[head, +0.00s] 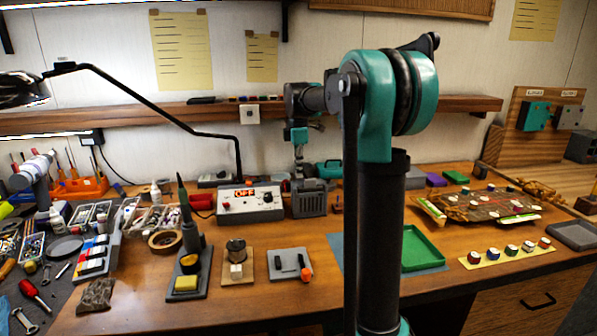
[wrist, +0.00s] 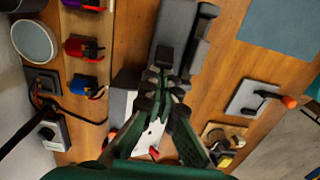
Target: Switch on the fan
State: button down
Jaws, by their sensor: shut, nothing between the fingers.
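The fan (head: 309,199) looks to be the dark grey box with a slatted front, just right of the control box with the red "OFF" display. In the wrist view the fan (wrist: 192,57) is the dark shape ahead of and beside my fingertips. My gripper (wrist: 163,73) is shut and empty, its tips close over the fan's near part. I cannot tell whether they touch. In the head view my gripper (head: 299,170) hangs above and behind the fan's top. The fan's switch is not clear; a small dark block (wrist: 165,56) shows by the fingertips.
The control box (head: 250,204) stands left of the fan and partly under my fingers in the wrist view. A black lamp arm (head: 170,115) reaches over the left bench. A green tray (head: 423,250) lies right. Bench between fan and front pads is clear.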

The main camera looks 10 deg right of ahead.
jog(key=shift+d+r+y, duration=0.15)
jog(key=shift+d+y, duration=0.05)
jog(key=shift+y, duration=0.3)
jog(key=y, duration=0.1)
jog(key=d+y, duration=0.1)
jog(key=y, duration=0.1)
jog(key=d+y, duration=0.1)
jog(key=shift+d+r, duration=0.1)
jog(key=shift+r, duration=0.3)
jog(key=shift+r, duration=0.7)
jog(key=shift+r, duration=0.15)
